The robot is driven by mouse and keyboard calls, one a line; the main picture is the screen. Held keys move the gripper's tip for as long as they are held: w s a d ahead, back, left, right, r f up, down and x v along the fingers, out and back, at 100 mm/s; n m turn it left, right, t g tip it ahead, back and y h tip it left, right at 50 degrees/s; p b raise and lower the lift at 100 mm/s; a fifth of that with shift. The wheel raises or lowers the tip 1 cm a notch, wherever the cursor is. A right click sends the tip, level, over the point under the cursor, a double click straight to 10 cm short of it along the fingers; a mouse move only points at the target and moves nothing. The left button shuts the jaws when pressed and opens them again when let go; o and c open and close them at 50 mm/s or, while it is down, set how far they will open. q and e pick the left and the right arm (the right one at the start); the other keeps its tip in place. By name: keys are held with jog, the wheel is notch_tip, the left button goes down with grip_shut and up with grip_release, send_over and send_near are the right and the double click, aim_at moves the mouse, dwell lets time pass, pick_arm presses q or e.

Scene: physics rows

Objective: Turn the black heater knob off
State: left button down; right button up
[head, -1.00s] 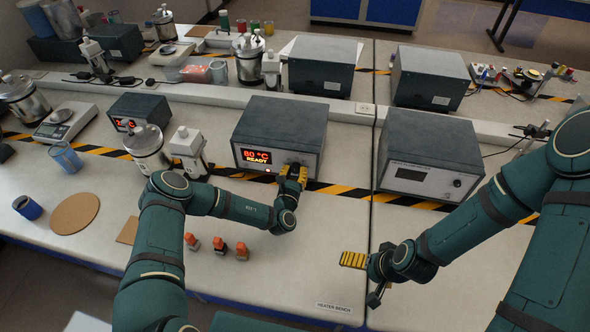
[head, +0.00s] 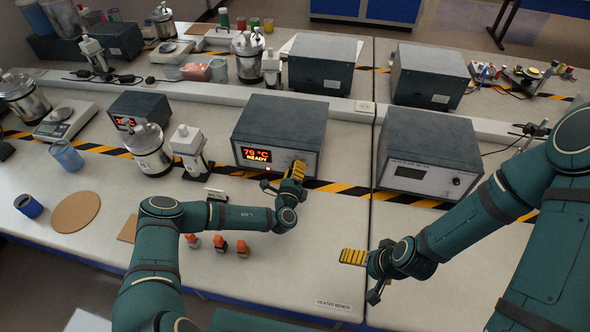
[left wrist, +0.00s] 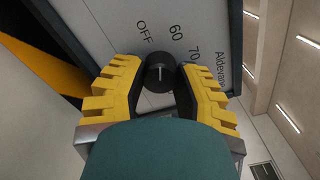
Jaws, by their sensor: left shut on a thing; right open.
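The heater (head: 280,128) is a dark grey box with a light front panel. Its red display (head: 256,154) reads 79 °C READY. The black knob (left wrist: 158,77) is round, with a pale pointer line. In the left wrist view the line points up, roughly between the OFF and 60 labels. My left gripper (head: 298,170) is at the lower right of the heater's front, its yellow fingers on both sides of the knob, shut on it; these fingers also show in the left wrist view (left wrist: 158,88). My right gripper (head: 364,275) is open and empty above the bench at right.
Another grey instrument (head: 430,155) stands right of the heater. A metal vessel (head: 148,150) and a white bottle-like device (head: 190,150) stand to its left. Small orange-topped items (head: 220,247) stand on the bench near my left forearm. The bench front centre is clear.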

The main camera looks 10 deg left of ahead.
pick_arm(q)
jog(key=shift+n, duration=2.2)
jog(key=c, duration=0.6)
grip_release()
jog(key=shift+d, duration=0.1)
jog(key=s, duration=1.2)
jog(key=shift+f, duration=0.1)
jog(key=shift+d, duration=0.1)
